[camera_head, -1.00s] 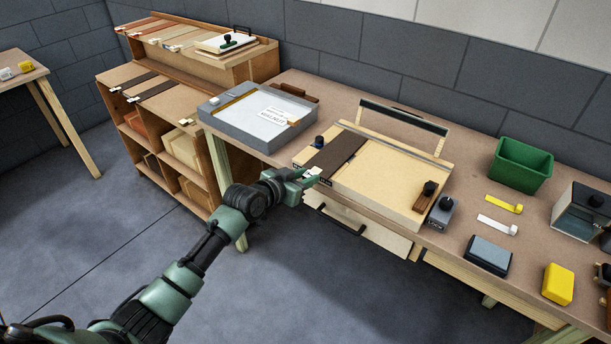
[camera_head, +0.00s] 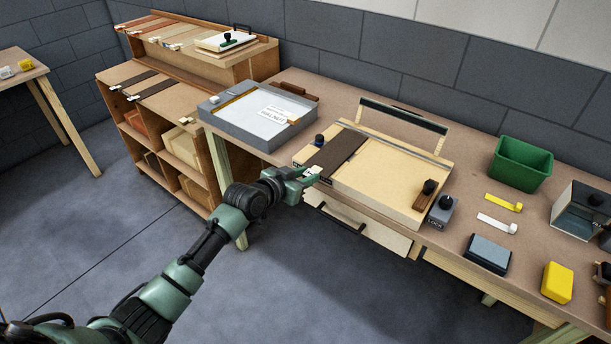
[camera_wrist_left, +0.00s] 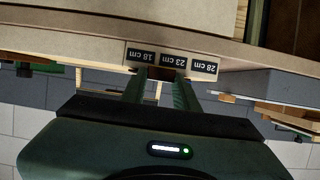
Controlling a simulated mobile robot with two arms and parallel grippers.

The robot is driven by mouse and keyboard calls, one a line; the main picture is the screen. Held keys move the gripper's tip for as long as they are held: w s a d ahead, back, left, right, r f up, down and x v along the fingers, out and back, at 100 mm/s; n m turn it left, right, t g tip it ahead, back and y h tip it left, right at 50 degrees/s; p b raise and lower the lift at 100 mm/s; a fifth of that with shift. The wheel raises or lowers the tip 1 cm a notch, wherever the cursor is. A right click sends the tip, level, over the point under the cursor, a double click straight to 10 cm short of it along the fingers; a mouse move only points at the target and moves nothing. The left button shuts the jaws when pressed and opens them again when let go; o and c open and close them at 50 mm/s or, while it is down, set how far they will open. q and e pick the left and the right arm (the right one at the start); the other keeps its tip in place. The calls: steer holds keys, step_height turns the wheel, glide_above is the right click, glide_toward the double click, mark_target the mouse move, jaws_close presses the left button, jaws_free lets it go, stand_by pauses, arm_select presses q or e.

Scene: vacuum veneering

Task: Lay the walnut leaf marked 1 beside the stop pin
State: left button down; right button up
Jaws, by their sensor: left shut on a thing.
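A dark brown walnut leaf (camera_head: 337,152) lies flat across the left part of the pale veneering board (camera_head: 385,180) on the bench. Its near end has a white tag (camera_head: 313,170) at the board's front edge; I cannot read a number on it. My left gripper (camera_head: 308,176) is shut on that near end, and a brown bit shows between the fingertips in the left wrist view (camera_wrist_left: 160,74). A dark knob (camera_head: 320,140) stands by the leaf's left side; I cannot tell whether it is the stop pin. My right gripper is not in view.
Labels reading 18, 23 and 28 cm (camera_wrist_left: 172,61) run along an edge by the fingers. A grey tray (camera_head: 235,131) stands left of the board; a lock block (camera_head: 441,211) and green bin (camera_head: 521,165) stand right. Two dark strips (camera_head: 157,88) lie on the left shelf unit.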

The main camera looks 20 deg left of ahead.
arm_select(q)
steer(key=c, duration=1)
jaws_free()
steer(key=shift+f, duration=0.1)
steer(key=shift+s, duration=0.1)
steer(key=v, duration=0.7)
steer(key=shift+s+a+b, duration=0.15)
steer(key=shift+s+b, duration=0.15)
steer(key=shift+b, duration=0.05)
